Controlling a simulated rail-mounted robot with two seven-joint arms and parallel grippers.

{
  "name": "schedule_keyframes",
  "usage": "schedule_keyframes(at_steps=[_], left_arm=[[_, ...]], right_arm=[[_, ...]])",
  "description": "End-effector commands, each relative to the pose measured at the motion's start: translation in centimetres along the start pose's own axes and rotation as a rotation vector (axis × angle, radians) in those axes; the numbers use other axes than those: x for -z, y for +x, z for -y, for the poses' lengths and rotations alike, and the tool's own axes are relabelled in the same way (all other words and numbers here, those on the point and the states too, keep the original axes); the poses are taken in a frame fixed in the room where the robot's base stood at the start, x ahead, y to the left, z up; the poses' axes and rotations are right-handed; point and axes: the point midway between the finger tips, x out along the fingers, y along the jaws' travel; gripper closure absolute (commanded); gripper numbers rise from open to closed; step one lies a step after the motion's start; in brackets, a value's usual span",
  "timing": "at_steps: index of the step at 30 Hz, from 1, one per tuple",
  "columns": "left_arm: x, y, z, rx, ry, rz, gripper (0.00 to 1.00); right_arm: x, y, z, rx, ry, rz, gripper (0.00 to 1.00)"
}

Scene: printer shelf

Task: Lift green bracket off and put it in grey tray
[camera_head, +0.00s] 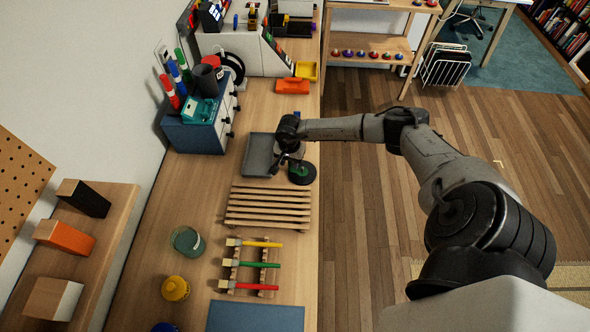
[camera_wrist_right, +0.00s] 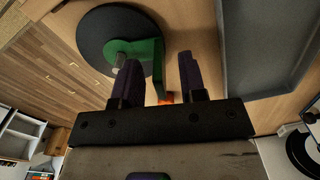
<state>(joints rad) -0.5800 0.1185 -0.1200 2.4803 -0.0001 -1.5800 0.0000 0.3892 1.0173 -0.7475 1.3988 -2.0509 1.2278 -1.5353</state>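The green bracket (camera_head: 300,171) sits on a round black disc (camera_head: 309,179) near the right edge of the wooden bench. In the right wrist view the green bracket (camera_wrist_right: 147,48) shows a rounded end over the black disc (camera_wrist_right: 94,22) and a straight arm. My right gripper (camera_head: 291,160) is low beside the bracket. In the wrist view my right gripper (camera_wrist_right: 159,62) has its fingers apart, with the bracket's arm between them and gaps visible. The empty grey tray (camera_head: 259,155) lies just left of the gripper; it also shows in the wrist view (camera_wrist_right: 287,85). My left gripper is not in view.
A slatted wooden rack (camera_head: 268,207) lies in front of the tray. A blue drawer box (camera_head: 196,137) with pens and cups stands left of it. An orange object (camera_head: 292,86) lies behind. Paintbrushes (camera_head: 256,264) on a holder and a glass jar (camera_head: 187,241) are nearer the front.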

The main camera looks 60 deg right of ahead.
Motion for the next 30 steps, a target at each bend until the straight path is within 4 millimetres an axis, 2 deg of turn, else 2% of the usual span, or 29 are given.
schedule_keyframes(at_steps=[1,4,12,24,30], left_arm=[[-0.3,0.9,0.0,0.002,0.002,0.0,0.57],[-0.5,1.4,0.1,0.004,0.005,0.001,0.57],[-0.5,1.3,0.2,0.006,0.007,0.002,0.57],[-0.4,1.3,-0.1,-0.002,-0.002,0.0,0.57],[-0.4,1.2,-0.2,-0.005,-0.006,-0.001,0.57]], right_arm=[[0.0,1.3,0.0,-0.001,0.001,0.001,0.62],[0.0,2.1,0.0,0.0,0.0,0.0,0.62],[0.0,2.1,0.0,0.001,-0.001,-0.001,0.63],[0.0,2.1,0.0,0.0,0.0,0.0,1.0],[0.1,2.1,0.0,0.0,0.0,-0.001,1.0]])
